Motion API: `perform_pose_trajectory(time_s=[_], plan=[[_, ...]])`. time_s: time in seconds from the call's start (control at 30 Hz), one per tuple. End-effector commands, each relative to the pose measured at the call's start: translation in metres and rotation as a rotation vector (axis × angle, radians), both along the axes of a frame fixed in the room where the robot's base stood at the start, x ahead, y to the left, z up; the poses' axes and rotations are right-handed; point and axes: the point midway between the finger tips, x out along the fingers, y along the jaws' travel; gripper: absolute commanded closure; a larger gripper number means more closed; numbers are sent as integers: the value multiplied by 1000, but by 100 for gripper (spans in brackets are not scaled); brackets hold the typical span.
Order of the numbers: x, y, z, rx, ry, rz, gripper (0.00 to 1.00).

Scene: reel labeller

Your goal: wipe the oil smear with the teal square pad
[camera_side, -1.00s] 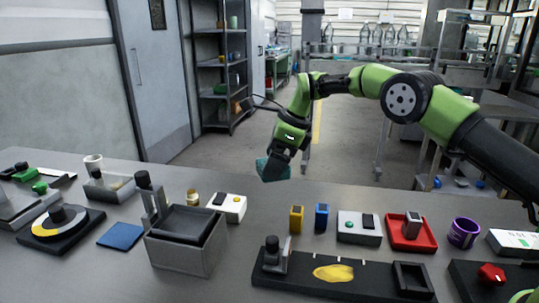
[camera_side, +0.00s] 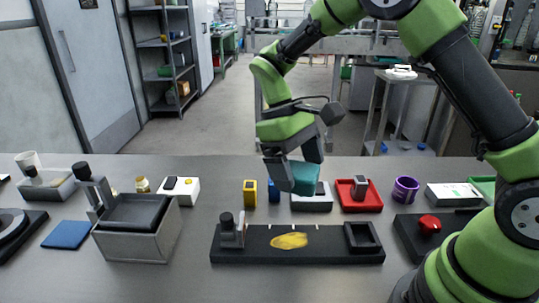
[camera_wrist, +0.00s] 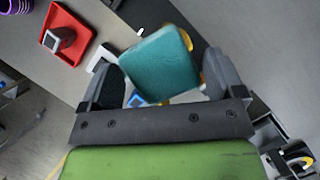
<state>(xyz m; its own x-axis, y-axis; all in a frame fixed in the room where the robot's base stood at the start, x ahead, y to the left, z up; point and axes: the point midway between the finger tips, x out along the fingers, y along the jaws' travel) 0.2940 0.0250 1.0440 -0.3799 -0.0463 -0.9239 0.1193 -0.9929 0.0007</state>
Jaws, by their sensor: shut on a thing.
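The teal square pad (camera_side: 304,178) is held in my gripper (camera_side: 300,172), tilted and in the air. The wrist view shows the pad (camera_wrist: 165,66) between the two fingers of my gripper (camera_wrist: 165,82). The oil smear is a yellow oval patch (camera_side: 289,241) on a long black plate (camera_side: 330,257) at the front of the table. In the side view, the pad appears above and slightly right of the smear, apart from it. In the wrist view the pad hides much of what lies beyond it.
A knobbed block (camera_side: 232,232) and a black square frame (camera_side: 362,238) stand at the plate's two ends. Behind it are a yellow block (camera_side: 250,194), a blue block (camera_side: 274,190) and a red tray (camera_side: 345,201). A grey bin (camera_side: 140,245) and a flat blue pad (camera_side: 66,235) are left.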

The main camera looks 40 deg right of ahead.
Motion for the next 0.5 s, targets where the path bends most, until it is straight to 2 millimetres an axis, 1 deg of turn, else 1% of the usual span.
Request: perform_pose_trajectory(time_s=[0.03, 0.07, 0.1, 0.13, 0.17, 0.23, 0.3, 0.5], plan=[[-8, -1, 2, -1, 0, 73, 35], [-13, -2, 2, -1, 1, 114, 35], [-18, -3, 2, 0, 0, 160, 56], [-21, -3, 3, 0, 0, 194, 57], [-24, -4, 3, 1, 1, 224, 61], [-31, -5, 4, -1, 1, 289, 62], [-30, -6, -13, 2, 7, 284, 62], [-30, -6, -42, 1, 4, 278, 62]])
